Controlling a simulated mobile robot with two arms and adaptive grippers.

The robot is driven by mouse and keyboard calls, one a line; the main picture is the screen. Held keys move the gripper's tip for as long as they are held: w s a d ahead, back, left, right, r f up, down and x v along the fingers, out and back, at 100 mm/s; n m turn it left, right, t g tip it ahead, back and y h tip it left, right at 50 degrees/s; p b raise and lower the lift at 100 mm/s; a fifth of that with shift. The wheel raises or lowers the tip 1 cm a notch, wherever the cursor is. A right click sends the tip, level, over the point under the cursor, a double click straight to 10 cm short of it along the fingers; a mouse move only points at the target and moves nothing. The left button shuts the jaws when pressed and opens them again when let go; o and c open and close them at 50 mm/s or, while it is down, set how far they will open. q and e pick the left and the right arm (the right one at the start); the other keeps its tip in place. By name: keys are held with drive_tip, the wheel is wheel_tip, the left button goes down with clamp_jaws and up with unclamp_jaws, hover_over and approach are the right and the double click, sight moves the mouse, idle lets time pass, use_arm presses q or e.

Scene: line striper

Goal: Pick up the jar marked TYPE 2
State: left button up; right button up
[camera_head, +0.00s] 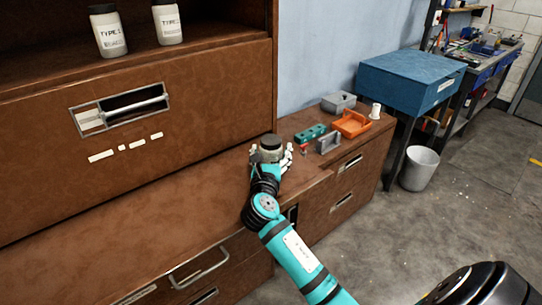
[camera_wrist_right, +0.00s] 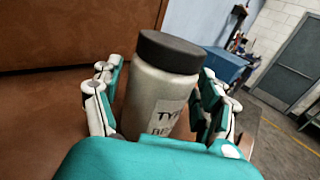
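A grey jar with a black lid stands between the fingers of my right gripper (camera_head: 272,160) at the low cabinet's top. The right wrist view shows the jar (camera_wrist_right: 158,88) close up, with its label partly turned away: "TY" and "BE" are readable, the type number is not. The fingers of my right gripper (camera_wrist_right: 160,100) are on both sides of the jar, with a narrow gap visible at its left side. Two more pale jars stand on the upper shelf: a left jar (camera_head: 108,33) and a right jar (camera_head: 168,24); their type numbers are too small to read surely. My left gripper is out of view.
On the cabinet top (camera_head: 150,205), right of the gripper, are a green block (camera_head: 309,133), a grey tray (camera_head: 328,143), an orange tray (camera_head: 351,124), a grey box (camera_head: 338,102) and a white spool (camera_head: 375,111). The top left of the gripper is clear.

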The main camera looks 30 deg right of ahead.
drive_tip(key=c, duration=1.4)
drive_tip(key=shift+r, duration=0.2)
